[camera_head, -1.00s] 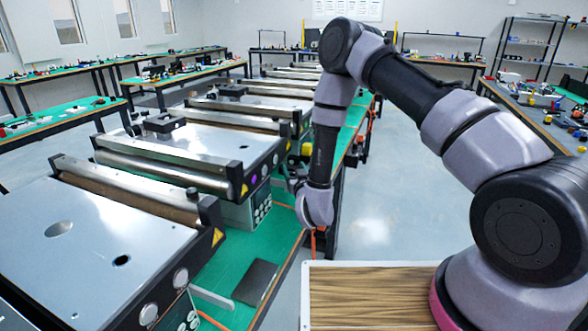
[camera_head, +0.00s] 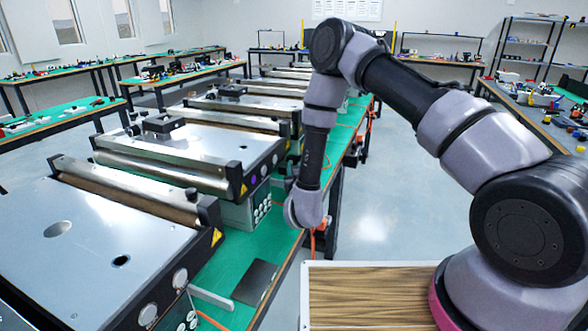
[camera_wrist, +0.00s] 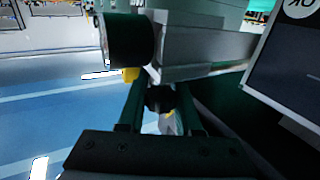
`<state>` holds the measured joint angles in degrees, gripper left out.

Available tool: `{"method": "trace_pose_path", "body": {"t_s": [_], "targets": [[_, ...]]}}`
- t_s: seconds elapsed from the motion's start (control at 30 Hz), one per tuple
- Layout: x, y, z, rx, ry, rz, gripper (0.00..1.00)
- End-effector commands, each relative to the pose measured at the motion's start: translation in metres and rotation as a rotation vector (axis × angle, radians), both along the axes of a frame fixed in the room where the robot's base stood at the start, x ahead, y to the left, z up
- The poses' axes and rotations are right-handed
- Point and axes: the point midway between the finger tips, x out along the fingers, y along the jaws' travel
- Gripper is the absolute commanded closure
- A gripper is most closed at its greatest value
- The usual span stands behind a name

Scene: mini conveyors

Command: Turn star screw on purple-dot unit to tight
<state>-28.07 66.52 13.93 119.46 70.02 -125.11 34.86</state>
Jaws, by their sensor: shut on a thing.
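The purple-dot unit (camera_head: 205,137) is a mini conveyor with a bare metal top, second from the front in the head view. A small purple dot (camera_head: 254,180) marks its black end face. In the wrist view the two fingers of my gripper (camera_wrist: 159,103) are closed around a small dark knob, the star screw (camera_wrist: 159,97), below a grey block. The screw's star shape and its turned angle cannot be made out. In the head view my wrist hangs beside the unit's right end and hides the fingers.
A black cylinder (camera_wrist: 128,42) sticks out close above the fingers in the wrist view. A dark panel (camera_wrist: 290,75) stands at the right there. Another conveyor (camera_head: 100,235) fills the near left. A black plate (camera_head: 255,282) lies on the green bench. Open floor lies to the right.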

Motion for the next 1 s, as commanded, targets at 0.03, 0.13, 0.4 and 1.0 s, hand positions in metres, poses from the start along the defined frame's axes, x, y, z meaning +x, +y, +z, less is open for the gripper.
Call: {"method": "trace_pose_path", "body": {"t_s": [0.03,0.13,0.4,1.0], "targets": [[0.0,0.0,0.0,0.001,0.0,0.001,1.0],[0.0,0.0,0.0,0.0,0.0,0.001,1.0],[0.0,0.0,0.0,0.0,0.0,0.001,0.37],[-0.071,-0.007,-0.001,-0.004,0.001,0.008,0.37]]}}
